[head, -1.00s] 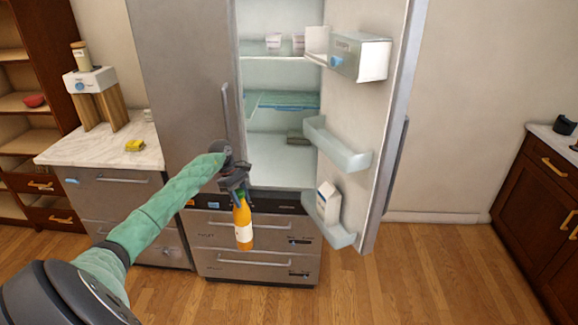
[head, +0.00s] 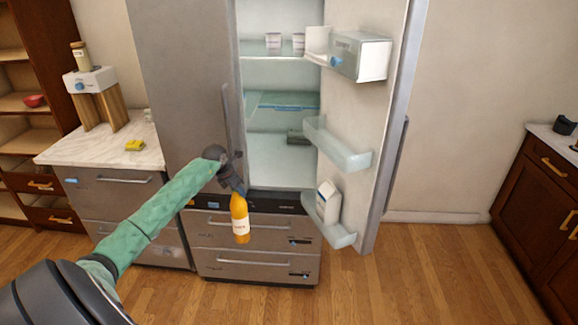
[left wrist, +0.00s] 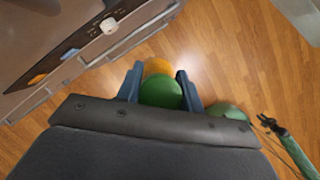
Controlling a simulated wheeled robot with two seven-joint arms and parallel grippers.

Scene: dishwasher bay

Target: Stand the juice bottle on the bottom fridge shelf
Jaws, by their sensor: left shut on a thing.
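The orange juice bottle (head: 240,220) has a white label and hangs upright, slightly tilted, in front of the fridge drawers. My left gripper (head: 236,190) is shut on its top. In the left wrist view, the bottle's green cap (left wrist: 161,92) sits between the two blue fingers (left wrist: 160,84). The bottom fridge shelf (head: 272,172) shows through the open door, behind and above the bottle. A small dark box (head: 297,137) stands toward its back right. My right gripper is not in the head view.
The open fridge door (head: 385,150) stands to the right with bins; the lowest bin (head: 335,236) holds a white carton (head: 327,200). The closed left door (head: 185,90) borders the opening. White cups (head: 274,41) stand on an upper shelf. The front of the bottom shelf is clear.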

